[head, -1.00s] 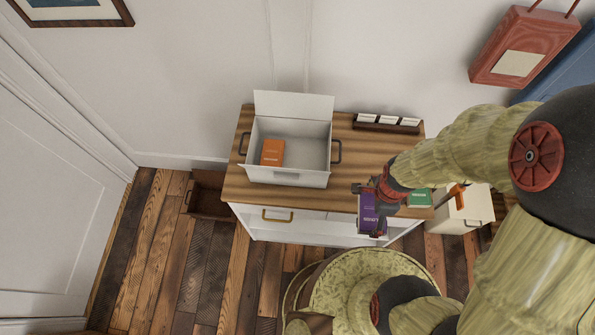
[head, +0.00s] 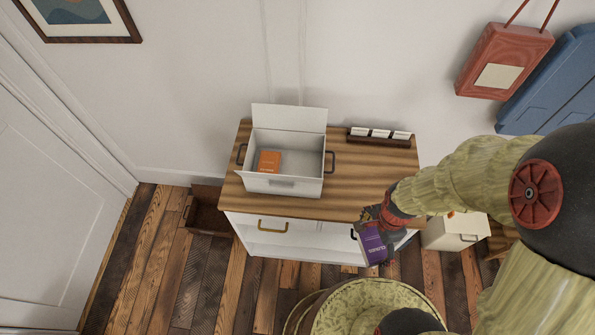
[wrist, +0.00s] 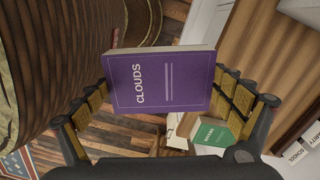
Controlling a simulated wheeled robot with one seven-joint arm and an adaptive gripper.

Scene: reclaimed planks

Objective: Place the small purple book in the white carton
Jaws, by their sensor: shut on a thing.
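The small purple book (head: 374,243), with "CLOUDS" on its cover, is held in my gripper (head: 372,228) in front of the dresser's right front edge. In the wrist view the purple book (wrist: 160,82) sits between the two fingers of my gripper (wrist: 165,95), which are shut on it. The white carton (head: 283,186) stands on the left part of the dresser top with its back flap raised. An orange book (head: 269,161) is inside it on the left; the rest of its visible floor is bare. The carton is left of and behind my gripper.
The wooden dresser top (head: 345,190) is bare between carton and gripper. A dark holder with white cards (head: 379,136) stands at the back right. A green book (wrist: 212,134) shows below the purple book in the wrist view. A white bin (head: 455,232) stands right of the dresser.

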